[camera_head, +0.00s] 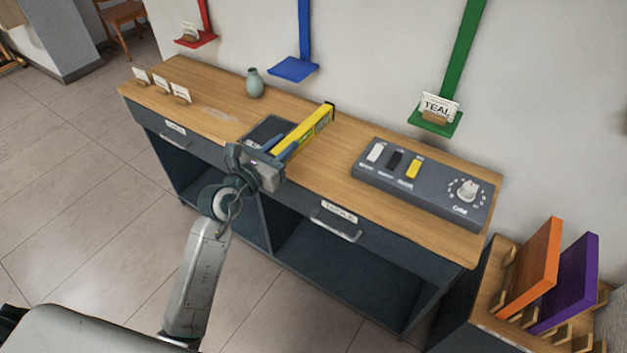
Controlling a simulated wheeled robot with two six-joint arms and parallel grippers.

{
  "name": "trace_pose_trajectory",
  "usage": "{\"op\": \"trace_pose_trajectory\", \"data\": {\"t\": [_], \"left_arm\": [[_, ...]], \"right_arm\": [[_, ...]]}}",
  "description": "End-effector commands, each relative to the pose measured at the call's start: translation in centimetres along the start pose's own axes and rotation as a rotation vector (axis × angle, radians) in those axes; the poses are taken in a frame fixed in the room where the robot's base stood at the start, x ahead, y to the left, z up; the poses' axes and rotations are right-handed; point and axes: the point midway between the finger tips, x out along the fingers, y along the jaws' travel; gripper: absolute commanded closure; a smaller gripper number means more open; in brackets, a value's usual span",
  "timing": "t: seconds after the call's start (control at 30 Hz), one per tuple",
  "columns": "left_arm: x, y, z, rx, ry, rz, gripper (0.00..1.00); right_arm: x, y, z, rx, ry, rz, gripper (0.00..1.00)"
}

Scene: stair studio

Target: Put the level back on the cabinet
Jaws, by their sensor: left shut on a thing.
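The level (308,130) is a long yellow bar with dark ends. My left gripper (272,158) is shut on its near end, at the front edge of the cabinet. The level points away from the gripper toward the wall, over the wooden top of the cabinet (330,165). I cannot tell whether it touches the top or is held just above it. A dark flat pad (262,131) lies on the top just left of the level, partly hidden by the gripper. My right gripper is not in view.
A grey switch panel (425,185) with a dial sits on the right of the top. A small vase (254,83) and several cards (160,84) stand on the left. Red, blue (293,68) and green wall shelves hang behind. Orange (532,265) and purple boards stand at lower right.

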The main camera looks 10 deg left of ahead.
Motion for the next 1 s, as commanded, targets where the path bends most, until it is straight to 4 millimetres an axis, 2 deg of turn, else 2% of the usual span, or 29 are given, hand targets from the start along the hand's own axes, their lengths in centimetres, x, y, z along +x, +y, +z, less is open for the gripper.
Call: {"op": "trace_pose_trajectory", "data": {"t": [0.03,0.13,0.27,0.33,0.4,0.43,0.63,0.8,1.0], "left_arm": [[1.2,0.2,-1.1,-0.002,-0.004,0.010,1.00],[2.5,0.4,-1.7,-0.004,-0.001,0.021,1.00],[3.1,0.4,-3.5,-0.006,0.005,0.026,1.00],[3.1,0.4,-4.9,-0.007,0.005,0.027,1.00],[3.0,0.4,-6.1,-0.006,0.005,0.026,1.00],[3.0,0.4,-6.5,-0.007,0.004,0.026,1.00],[3.0,0.4,-8.2,-0.006,0.003,0.026,1.00],[3.0,0.4,-10.6,-0.006,0.003,0.026,1.00],[3.0,0.4,-11.6,-0.004,0.001,0.027,1.00]], "right_arm": [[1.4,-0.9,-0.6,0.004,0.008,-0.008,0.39],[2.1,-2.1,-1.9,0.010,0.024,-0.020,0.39],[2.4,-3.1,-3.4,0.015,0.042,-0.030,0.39],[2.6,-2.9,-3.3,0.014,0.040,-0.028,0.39],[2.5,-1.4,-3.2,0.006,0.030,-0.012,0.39],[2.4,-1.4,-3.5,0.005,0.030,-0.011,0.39],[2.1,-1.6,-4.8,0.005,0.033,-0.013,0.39],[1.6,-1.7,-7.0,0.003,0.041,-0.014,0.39],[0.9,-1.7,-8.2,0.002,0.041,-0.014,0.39]]}}
